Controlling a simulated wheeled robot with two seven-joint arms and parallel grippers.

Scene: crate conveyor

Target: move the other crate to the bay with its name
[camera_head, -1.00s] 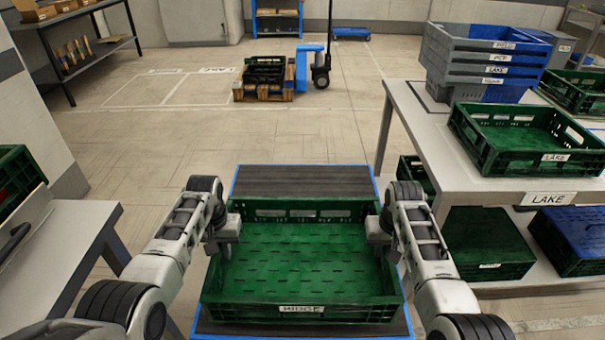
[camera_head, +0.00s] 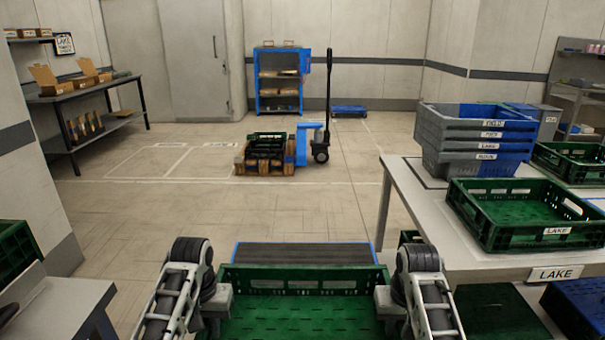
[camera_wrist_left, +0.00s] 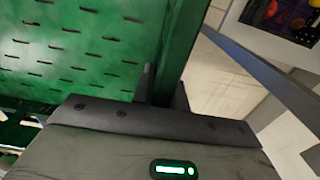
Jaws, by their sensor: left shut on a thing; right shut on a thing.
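A green crate (camera_head: 296,275) with slotted walls is close in front of me at the bottom of the head view. Its front part and name label are out of frame now. My left gripper (camera_head: 217,300) is shut on its left wall and my right gripper (camera_head: 388,300) on its right wall. In the left wrist view, the left jaws (camera_wrist_left: 162,90) straddle the green wall of the crate (camera_wrist_left: 182,35). A second green crate, labelled LAKE (camera_head: 487,245), stands empty on the right table.
A blue-edged dark surface (camera_head: 303,255) shows behind the held crate. The right table (camera_head: 405,215) also carries stacked grey-blue crates (camera_head: 470,145). A pallet (camera_head: 265,172) with a dark green crate and a pallet jack (camera_head: 321,150) stand ahead. The floor between is clear.

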